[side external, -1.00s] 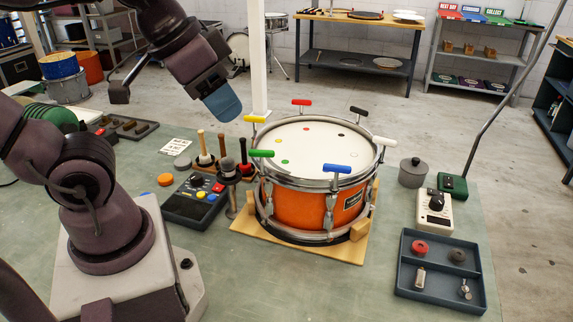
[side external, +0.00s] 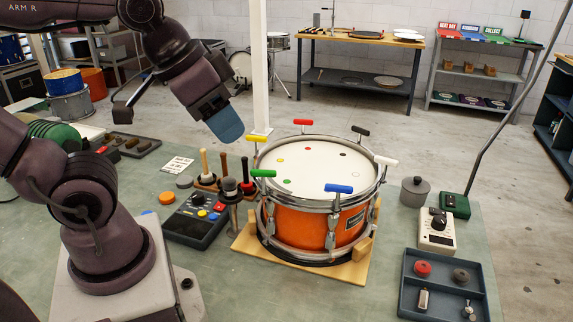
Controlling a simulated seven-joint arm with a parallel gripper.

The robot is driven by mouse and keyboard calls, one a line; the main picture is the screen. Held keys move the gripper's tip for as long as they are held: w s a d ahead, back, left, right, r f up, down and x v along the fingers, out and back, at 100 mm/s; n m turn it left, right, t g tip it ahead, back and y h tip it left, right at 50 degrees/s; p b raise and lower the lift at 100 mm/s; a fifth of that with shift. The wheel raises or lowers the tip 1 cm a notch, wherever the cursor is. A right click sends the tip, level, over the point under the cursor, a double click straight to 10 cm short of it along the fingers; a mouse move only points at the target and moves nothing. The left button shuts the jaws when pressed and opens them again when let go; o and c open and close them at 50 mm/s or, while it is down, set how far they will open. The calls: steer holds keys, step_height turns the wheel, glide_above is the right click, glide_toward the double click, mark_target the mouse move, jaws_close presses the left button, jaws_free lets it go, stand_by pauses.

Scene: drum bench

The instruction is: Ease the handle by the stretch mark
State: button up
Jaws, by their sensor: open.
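An orange drum (side external: 312,233) with a white head (side external: 325,172) stands on a wooden base. T-shaped handles sit around its rim: yellow (side external: 256,139), red (side external: 303,122), black (side external: 361,130), white (side external: 386,160), blue (side external: 339,188) and green (side external: 263,174). Small coloured dots lie on the head inside the rim, such as a red one (side external: 310,148) and a green one (side external: 287,181). I cannot make out a stretch mark on the head. My gripper (side external: 224,124) hangs up and left of the drum, blue-tipped, open and empty, apart from every handle.
Upright mallets (side external: 227,166) and a control box (side external: 197,218) stand left of the drum. A grey lidded pot (side external: 415,191), a white dial box (side external: 437,230), a green box (side external: 455,205) and a divided tray (side external: 447,255) are on the right. A white post (side external: 260,70) rises behind.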

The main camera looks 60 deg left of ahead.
steer(key=shift+c, duration=0.4)
steer(key=m+g, duration=0.6)
glide_toward(263, 170)
step_height(263, 170, down, 11)
steer(key=shift+s+r, duration=0.15)
steer(key=shift+r, duration=0.05)
jaws_close()
